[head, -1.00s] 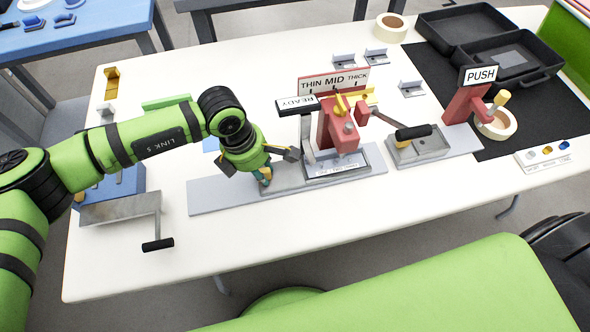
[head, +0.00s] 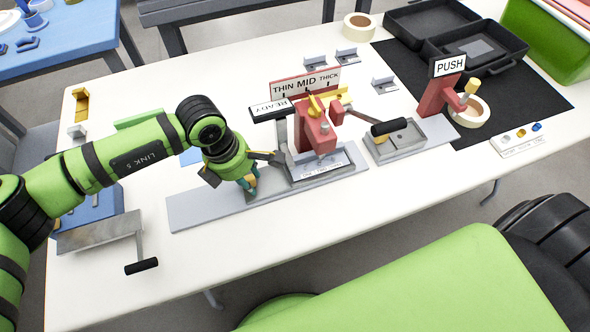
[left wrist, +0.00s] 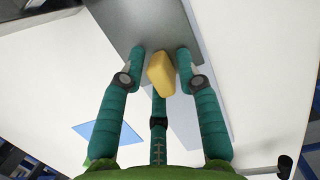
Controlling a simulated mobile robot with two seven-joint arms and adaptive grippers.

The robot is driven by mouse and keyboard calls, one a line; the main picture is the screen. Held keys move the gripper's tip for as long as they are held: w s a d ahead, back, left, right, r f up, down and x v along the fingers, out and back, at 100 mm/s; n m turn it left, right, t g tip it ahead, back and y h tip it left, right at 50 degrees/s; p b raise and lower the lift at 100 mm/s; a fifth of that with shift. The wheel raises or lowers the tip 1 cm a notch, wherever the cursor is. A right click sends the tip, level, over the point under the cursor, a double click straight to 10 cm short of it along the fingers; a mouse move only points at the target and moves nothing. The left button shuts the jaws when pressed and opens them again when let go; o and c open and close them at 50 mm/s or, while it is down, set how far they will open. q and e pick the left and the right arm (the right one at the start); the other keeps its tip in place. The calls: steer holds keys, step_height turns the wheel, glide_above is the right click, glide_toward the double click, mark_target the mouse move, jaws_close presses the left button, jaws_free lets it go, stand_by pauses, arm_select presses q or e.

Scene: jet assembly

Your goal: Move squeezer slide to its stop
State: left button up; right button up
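The squeezer (head: 316,132) is a red frame on a long grey base rail (head: 195,207), under a sign reading THIN MID THICK. A darker grey slide (head: 268,182) lies on the rail just left of the squeezer's labelled plate (head: 318,172). My left gripper (head: 250,186) points down at the slide's left part and hides some of it. In the left wrist view, its teal fingers close around a yellow knob (left wrist: 160,72) above grey metal; two flank it, and the third finger's tip contact is hidden. My right gripper is out of view.
A READY plate (head: 270,110) stands beside the squeezer, and a black-handled lever (head: 388,127) extends right. A red PUSH stand (head: 440,95) is farther right. A grey crank-handled part (head: 97,233) is at front left.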

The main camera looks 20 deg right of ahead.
arm_select(q)
steer(key=shift+s+a+f, duration=0.2)
steer(key=shift+s+f, duration=0.1)
steer(key=shift+s, duration=0.1)
steer(key=shift+w+r+p, duration=0.1)
steer(key=shift+r+p, duration=0.3)
steer(key=shift+r, duration=0.2)
step_height(320, 180, up, 4)
steer(key=shift+w+d+f+p, duration=0.1)
steer(key=shift+f+p, duration=0.05)
steer(key=shift+p, duration=0.65)
steer(key=shift+r, duration=0.25)
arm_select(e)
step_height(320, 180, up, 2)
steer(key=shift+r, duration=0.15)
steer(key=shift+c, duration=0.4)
